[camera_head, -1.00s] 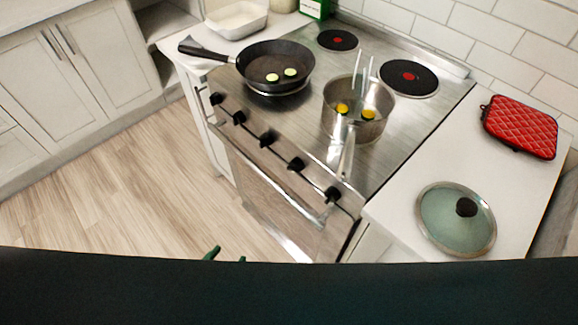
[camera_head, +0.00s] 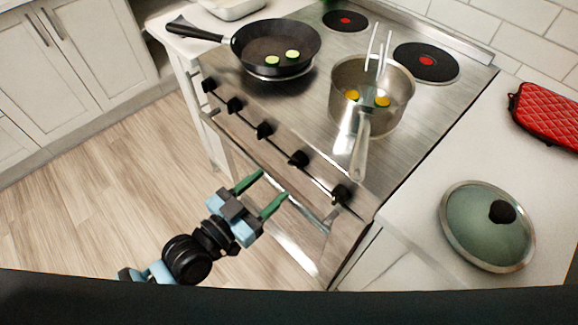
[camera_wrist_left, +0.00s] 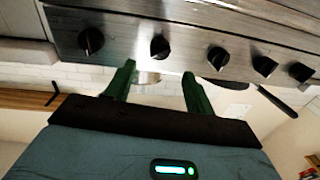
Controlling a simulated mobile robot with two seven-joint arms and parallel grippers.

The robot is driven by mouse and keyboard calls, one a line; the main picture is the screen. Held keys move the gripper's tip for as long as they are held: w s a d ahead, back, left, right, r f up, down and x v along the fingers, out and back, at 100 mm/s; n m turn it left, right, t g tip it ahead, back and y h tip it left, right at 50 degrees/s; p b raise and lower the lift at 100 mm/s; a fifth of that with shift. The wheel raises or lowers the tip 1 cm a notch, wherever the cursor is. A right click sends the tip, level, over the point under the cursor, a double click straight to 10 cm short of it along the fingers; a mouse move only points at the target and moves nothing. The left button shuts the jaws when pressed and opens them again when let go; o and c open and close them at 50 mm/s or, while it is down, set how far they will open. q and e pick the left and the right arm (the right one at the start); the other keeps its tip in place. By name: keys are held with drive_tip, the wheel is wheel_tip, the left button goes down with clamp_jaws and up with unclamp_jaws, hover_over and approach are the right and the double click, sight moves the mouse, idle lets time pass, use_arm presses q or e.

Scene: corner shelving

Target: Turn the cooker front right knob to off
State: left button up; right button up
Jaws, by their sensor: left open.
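The cooker (camera_head: 310,120) has a front panel with a row of black knobs. The rightmost knob (camera_head: 342,194) sits near the panel's right end. The wrist picture appears upside down, and there this knob (camera_wrist_left: 91,40) seems to be the leftmost one. Its pointer setting is too small to read. My left gripper (camera_head: 273,188) is open and empty, in front of the panel and left of that knob. My right gripper is not in view.
A saucepan (camera_head: 345,95) with yellow pieces stands on the hob, its handle (camera_head: 359,150) reaching towards the front. A black frying pan (camera_head: 250,45) is at the left. A glass lid (camera_head: 470,225) and red pot holder (camera_head: 550,110) lie on the right counter. The floor is clear.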

sight(293, 166)
use_arm(q)
drive_tip(key=x, duration=0.7)
drive_tip(key=shift+d, duration=0.15)
drive_tip(key=shift+c, duration=0.4)
drive_tip(key=c, duration=0.9)
